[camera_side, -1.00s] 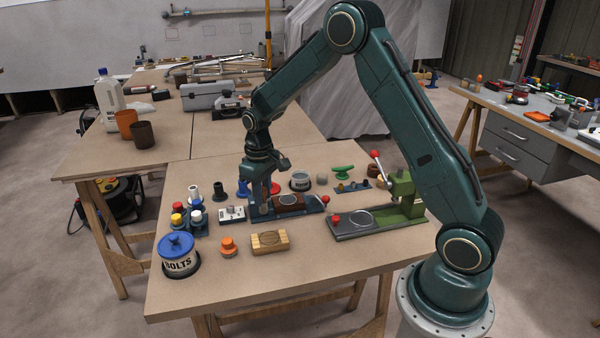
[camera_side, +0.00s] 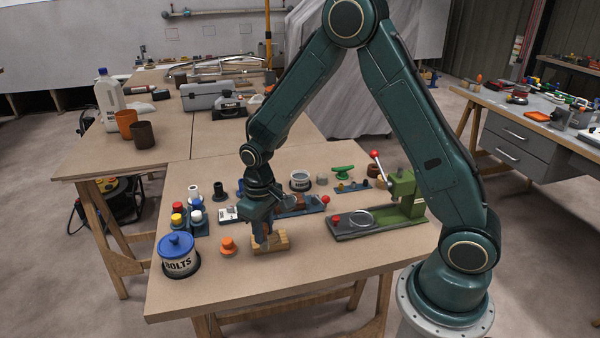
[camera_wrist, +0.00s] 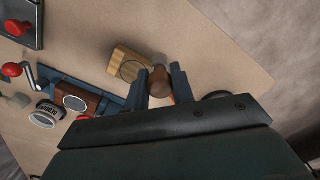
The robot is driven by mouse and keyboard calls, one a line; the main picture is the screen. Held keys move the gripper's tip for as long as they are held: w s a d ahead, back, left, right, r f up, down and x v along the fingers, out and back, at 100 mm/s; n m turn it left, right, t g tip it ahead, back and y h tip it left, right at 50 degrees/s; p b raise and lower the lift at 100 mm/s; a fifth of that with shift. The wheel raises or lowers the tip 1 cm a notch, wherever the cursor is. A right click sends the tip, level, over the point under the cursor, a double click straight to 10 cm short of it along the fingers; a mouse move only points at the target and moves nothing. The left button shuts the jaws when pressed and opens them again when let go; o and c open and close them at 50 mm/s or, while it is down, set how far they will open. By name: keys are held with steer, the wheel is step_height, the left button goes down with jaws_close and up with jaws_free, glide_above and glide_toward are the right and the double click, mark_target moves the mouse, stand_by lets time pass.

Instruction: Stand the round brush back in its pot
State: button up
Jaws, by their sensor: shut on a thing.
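My gripper (camera_side: 266,240) is shut on a brown, rounded thing with a pale tip, which I take to be the round brush (camera_wrist: 160,80). In the wrist view the brush sits between the two fingers (camera_wrist: 160,88), its pale end beside a wooden block (camera_wrist: 127,65) marked with a ring. In the side view the fingers hide most of the brush and part of the wooden block (camera_side: 283,243); I cannot tell whether the brush touches it. A white, dark-banded labelled pot (camera_side: 300,180), perhaps the brush's pot, stands farther back; it also shows in the wrist view (camera_wrist: 46,116).
A blue vise (camera_side: 308,204) with a red-knobbed crank lies behind my gripper. The blue-lidded BOLTS pot (camera_side: 179,258) and an orange knob (camera_side: 228,246) stand to the left. A green press (camera_side: 390,208) stands to the right. The table's front strip is clear.

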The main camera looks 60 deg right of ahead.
steer(key=shift+d, duration=0.1)
steer(key=w+d+m, duration=0.1)
steer(key=w+d, duration=0.1)
steer(key=d, duration=0.4)
steer(key=w+d+m, duration=0.2)
steer(key=w+d, duration=0.1)
steer(key=d, duration=0.4)
steer(key=w+d+m, duration=0.1)
steer(key=w+d, duration=0.1)
steer(key=d, duration=0.4)
steer(key=shift+w+d+r+m, duration=0.2)
steer(key=shift+w+r+m, duration=0.15)
steer(key=shift+m, duration=0.05)
steer(key=s+d+m, duration=0.1)
steer(key=d+m, duration=0.1)
steer(key=d, duration=0.8)
steer(key=s+d+r+m, duration=0.1)
steer(key=s+d+m, duration=0.1)
steer(key=d, duration=0.8)
steer(key=shift+s+d, duration=0.3)
steer(key=shift+d, duration=0.05)
steer(key=shift+f, duration=2.8)
steer(key=shift+f, duration=0.55)
